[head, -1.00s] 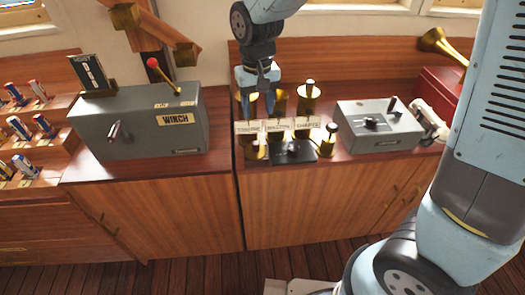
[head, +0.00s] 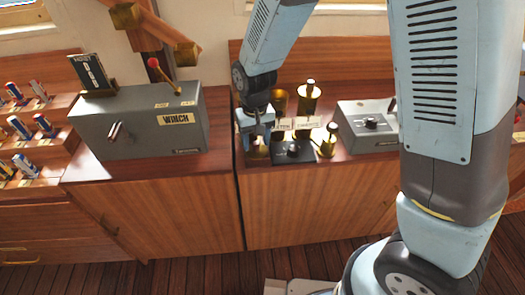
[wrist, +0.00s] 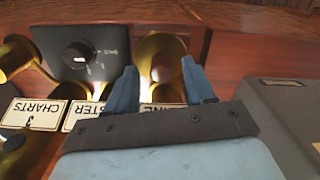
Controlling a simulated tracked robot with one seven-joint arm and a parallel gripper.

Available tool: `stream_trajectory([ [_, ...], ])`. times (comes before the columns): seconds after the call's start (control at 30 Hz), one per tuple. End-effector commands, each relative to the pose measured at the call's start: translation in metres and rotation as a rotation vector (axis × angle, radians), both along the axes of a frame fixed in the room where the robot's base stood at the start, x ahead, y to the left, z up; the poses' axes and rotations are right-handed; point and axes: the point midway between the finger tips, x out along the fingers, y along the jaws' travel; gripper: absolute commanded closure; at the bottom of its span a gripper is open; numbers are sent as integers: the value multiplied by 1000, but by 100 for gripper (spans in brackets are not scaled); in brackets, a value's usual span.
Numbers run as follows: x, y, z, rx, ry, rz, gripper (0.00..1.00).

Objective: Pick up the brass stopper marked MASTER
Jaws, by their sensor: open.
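A row of brass pipes and brass fittings stands on the right cabinet top behind and around small name plates. The middle plate (head: 280,125) is partly covered by my gripper and shows only the end of its name, "STER" in the wrist view (wrist: 90,115). A brass pipe (head: 279,103) rises behind it; I cannot tell which stopper is marked MASTER. My gripper (head: 257,143) is open, pointing down over the left front brass fitting (wrist: 160,55). In the wrist view that round fitting shows between the two blue fingers, with nothing visibly gripped.
A black dial box (head: 292,151) stands right of my gripper, then another brass fitting (head: 325,140). A taller brass pipe with a knob (head: 309,95) is at the back right. The grey WINCH box (head: 140,125) stands left across a gap between cabinets.

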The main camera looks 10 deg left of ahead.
Motion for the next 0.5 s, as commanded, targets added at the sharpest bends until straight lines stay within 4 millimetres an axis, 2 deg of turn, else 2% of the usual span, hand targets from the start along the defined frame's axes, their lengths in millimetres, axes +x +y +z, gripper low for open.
stream_trajectory([
  [0.13,0,0,-11,0,0,-2,47],
  [0.4,0,-1,-12,0,-1,-2,47],
  [0.5,0,-1,-12,0,-1,-2,56],
])
